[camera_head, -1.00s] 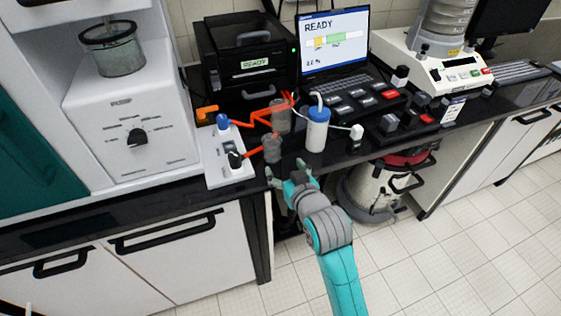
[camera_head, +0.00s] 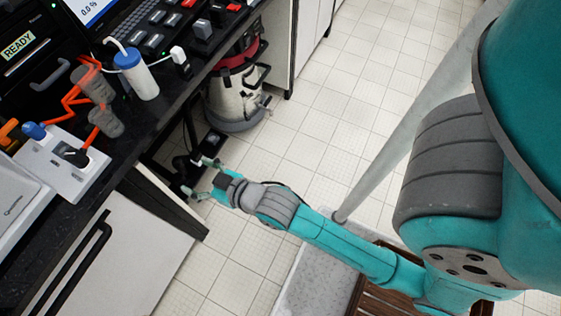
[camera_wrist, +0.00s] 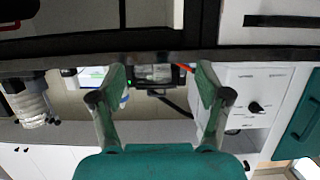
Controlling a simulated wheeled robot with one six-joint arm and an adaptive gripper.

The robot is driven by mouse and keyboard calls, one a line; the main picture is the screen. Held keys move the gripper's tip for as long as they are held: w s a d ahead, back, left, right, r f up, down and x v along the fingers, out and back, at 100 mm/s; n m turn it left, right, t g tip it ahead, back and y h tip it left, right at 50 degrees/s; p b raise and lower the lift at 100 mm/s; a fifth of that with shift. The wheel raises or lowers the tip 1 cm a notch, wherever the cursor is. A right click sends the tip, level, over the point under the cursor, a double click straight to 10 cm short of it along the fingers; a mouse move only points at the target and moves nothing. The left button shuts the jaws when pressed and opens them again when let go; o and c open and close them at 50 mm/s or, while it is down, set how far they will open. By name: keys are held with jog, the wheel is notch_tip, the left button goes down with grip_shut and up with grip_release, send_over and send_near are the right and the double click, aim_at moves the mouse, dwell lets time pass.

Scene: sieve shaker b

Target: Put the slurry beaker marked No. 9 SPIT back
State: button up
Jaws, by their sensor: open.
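Two small grey beakers stand close together on the black bench in the head view, a rear one (camera_head: 93,85) and a front one (camera_head: 107,122). Orange clamp-like pieces reach both. No No. 9 SPIT marking can be read on either, so I cannot tell which is the named beaker. My gripper (camera_head: 198,178) is open and empty, out past the bench's front edge, right of and apart from the beakers. In the upside-down wrist view, my gripper's open fingers (camera_wrist: 162,75) have nothing held between them.
A white bottle with a blue cap (camera_head: 137,75) stands right of the beakers. A white socket block (camera_head: 62,162) with plugs lies at front left. A vacuum cleaner (camera_head: 237,95) stands below the bench. The tiled floor at right is mostly clear.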

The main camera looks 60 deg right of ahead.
jog(key=s+f+v, duration=0.1)
jog(key=f+v, duration=0.2)
jog(key=v, duration=1)
jog(key=s+f+v, duration=0.1)
jog(key=f+v, duration=0.2)
jog(key=v, duration=1.1)
